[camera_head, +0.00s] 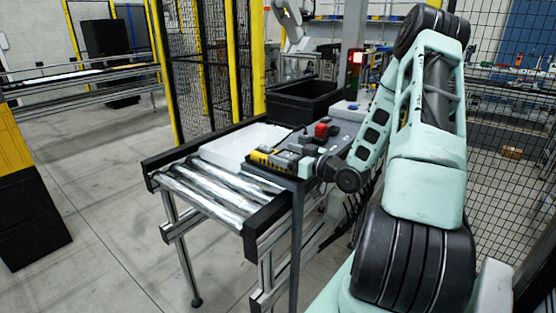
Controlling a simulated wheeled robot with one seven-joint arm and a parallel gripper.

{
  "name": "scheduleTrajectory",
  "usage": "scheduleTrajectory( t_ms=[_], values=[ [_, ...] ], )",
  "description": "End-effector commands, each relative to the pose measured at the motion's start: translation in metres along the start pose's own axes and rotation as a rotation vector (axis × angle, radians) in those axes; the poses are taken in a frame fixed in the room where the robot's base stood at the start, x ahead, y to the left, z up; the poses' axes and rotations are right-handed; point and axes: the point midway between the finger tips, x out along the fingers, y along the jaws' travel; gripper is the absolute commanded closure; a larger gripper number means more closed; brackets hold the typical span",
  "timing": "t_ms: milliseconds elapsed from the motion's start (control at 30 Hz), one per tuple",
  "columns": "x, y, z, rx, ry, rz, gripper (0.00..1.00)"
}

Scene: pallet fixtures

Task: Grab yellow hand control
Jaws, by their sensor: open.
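The yellow hand control (272,160) is yellow and black. It lies on the dark panel at the right side of the roller conveyor. My gripper (308,165) is at the lower end of my green arm, just to the right of the hand control. It points left toward the control's right end. The fingers are small and dark here, and I cannot tell whether they touch the control. My gripper is open.
A red button (321,129) stands on the panel behind the hand control. A black bin (292,104) sits farther back. A white flat piece (243,142) lies beyond the bare rollers (205,190). Mesh fencing (212,70) stands behind. The floor at left is open.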

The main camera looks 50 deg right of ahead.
Motion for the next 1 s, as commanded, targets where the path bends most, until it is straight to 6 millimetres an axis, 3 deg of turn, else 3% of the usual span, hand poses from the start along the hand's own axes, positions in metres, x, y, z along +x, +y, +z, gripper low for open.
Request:
scheduleTrajectory(
  t_ms=[33, 200, 267, 667, 1000],
  values=[
    [0.000, 0.000, 0.000, 0.000, 0.000, 0.000, 0.22],
    [0.000, 0.000, 0.000, 0.000, 0.000, 0.000, 0.69],
    [0.000, 0.000, 0.000, 0.000, 0.000, 0.000, 0.81],
    [0.000, 0.000, -0.007, -0.004, 0.003, -0.001, 0.81],
    [0.000, 0.000, -0.048, -0.007, 0.004, -0.002, 0.81]
  ],
)
